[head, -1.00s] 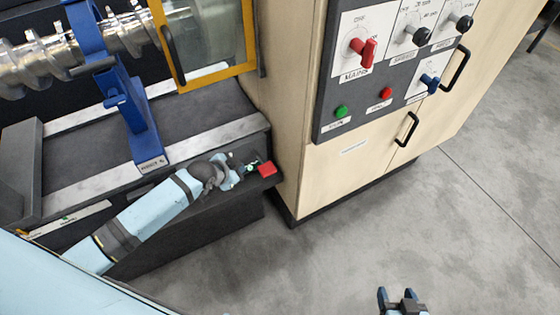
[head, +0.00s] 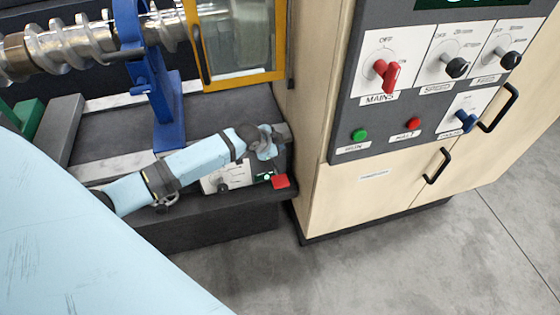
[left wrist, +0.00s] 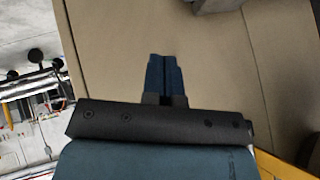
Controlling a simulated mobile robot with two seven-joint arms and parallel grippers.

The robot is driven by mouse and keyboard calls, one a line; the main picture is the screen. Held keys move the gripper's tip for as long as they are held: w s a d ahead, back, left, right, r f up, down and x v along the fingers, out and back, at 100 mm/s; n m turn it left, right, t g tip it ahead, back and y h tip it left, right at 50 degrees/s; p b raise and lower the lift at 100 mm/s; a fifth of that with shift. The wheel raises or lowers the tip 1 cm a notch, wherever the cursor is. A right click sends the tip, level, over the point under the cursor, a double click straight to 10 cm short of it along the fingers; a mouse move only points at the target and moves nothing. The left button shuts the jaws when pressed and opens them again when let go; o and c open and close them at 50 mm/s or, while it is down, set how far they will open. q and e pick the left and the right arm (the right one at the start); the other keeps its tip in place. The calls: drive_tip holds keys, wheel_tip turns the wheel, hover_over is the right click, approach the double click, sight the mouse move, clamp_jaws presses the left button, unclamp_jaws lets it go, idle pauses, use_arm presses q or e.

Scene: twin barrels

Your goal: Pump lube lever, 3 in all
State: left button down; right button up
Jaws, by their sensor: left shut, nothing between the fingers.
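A red block (head: 280,181) sits at the right end of the dark machine ledge, beside a small green-lit part (head: 264,176) and a white plate with a dark round fitting (head: 222,187). Which of these belongs to the lube lever I cannot tell. My left gripper (head: 282,133) is above the red block, apart from it, close to the beige cabinet's side. In the left wrist view its blue fingers (left wrist: 166,78) are together and empty in front of a beige panel (left wrist: 120,45). My right gripper is not in view.
The beige cabinet (head: 340,200) carries a dark control panel with a red mains switch (head: 387,72), several knobs and buttons. A yellow-framed guard (head: 240,80) and a blue stand (head: 165,110) rise behind my left arm. The grey floor (head: 440,270) in front is clear.

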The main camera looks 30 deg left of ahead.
use_arm(q)
drive_tip(key=b, duration=0.7)
hover_over(279, 175)
drive_tip(key=f, duration=0.7)
drive_tip(key=shift+w+a, duration=0.25)
drive_tip(key=shift+a, duration=0.1)
drive_tip(key=shift+d+f, duration=0.15)
drive_tip(key=shift+f, duration=0.7)
drive_tip(key=shift+s, duration=0.1)
drive_tip(key=shift+f, duration=0.1)
